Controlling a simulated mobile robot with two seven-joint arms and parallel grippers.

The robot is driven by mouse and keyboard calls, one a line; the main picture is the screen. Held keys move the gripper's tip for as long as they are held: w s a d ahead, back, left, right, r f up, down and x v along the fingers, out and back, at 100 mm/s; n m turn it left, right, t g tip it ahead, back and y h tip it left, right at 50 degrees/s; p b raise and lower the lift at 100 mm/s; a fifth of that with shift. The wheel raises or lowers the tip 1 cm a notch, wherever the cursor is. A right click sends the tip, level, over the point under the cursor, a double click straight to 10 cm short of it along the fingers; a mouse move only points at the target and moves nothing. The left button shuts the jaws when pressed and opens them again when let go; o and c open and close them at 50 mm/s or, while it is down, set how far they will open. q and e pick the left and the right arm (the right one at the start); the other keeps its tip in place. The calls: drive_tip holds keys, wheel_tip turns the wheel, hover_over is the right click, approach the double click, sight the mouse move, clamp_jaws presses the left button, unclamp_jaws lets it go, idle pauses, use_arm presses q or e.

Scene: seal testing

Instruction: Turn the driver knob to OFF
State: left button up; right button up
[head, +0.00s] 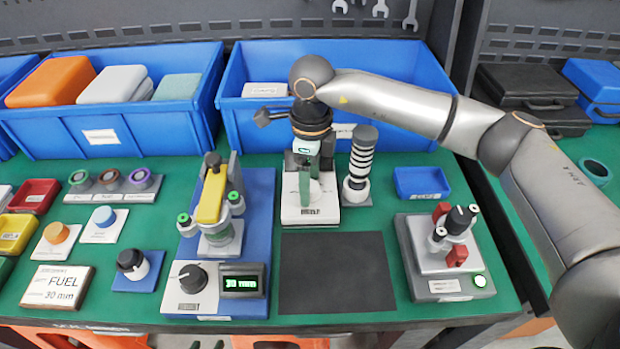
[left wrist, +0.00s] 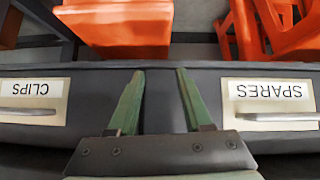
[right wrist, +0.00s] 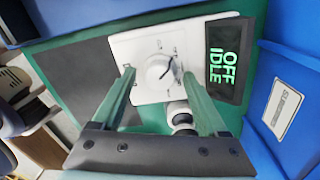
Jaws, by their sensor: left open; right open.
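The driver is a white unit (head: 309,215) behind the dark mat. In the right wrist view its round white knob (right wrist: 158,68) has a dark pointer line slanting to the upper right. Its display (right wrist: 224,65) reads OFF and IDLE in green. My right gripper (head: 309,190) is open over the unit and hides the knob in the head view. In the right wrist view its fingertips (right wrist: 158,74) lie on either side of the knob, apart from it. My left gripper (left wrist: 158,72) is open and empty at the front drawers; only its fingertips show in the head view (head: 207,345).
A striped column (head: 360,165) stands close to the right of the driver. A blue fixture (head: 258,215) with another knob (head: 193,278) and a 30 mm display is at its left. A blue bin (head: 235,90) is behind. The dark mat (head: 336,275) is bare.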

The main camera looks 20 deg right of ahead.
wheel_tip(320, 180, up, 12)
drive_tip(key=shift+w+d+r, duration=0.15)
drive_tip(key=shift+w+r, duration=0.05)
drive_tip(key=shift+r, duration=0.05)
idle(0.3)
